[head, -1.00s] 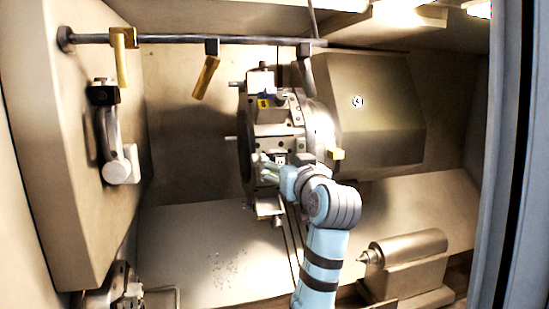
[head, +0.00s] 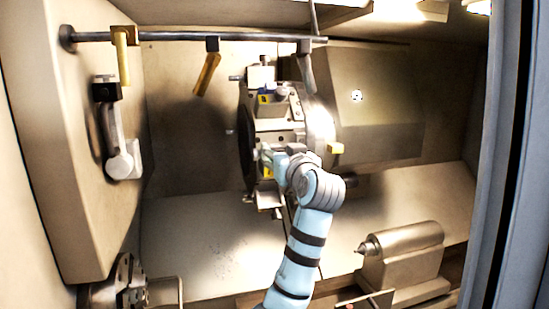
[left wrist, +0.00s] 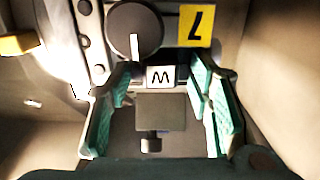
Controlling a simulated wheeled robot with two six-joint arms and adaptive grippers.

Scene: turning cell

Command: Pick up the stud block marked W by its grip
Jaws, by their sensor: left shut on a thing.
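The stud block marked W (left wrist: 160,77) shows in the left wrist view between my fingers, at the turret face. Its white label reads W, and a grey part of it reaches toward my palm. My left gripper (left wrist: 162,92) has green-padded fingers on both sides of it and is shut on it. In the head view my left gripper (head: 271,160) is at the lower front of the turret (head: 285,135); the block is mostly hidden there by the gripper and wrist. My right gripper is not in view.
A yellow tag marked 7 (left wrist: 196,26) and a round dark knob (left wrist: 136,31) sit close beyond the block. A rail (head: 180,38) with hanging handles crosses above. The tailstock (head: 405,255) stands at lower right, a chuck (head: 120,285) at lower left.

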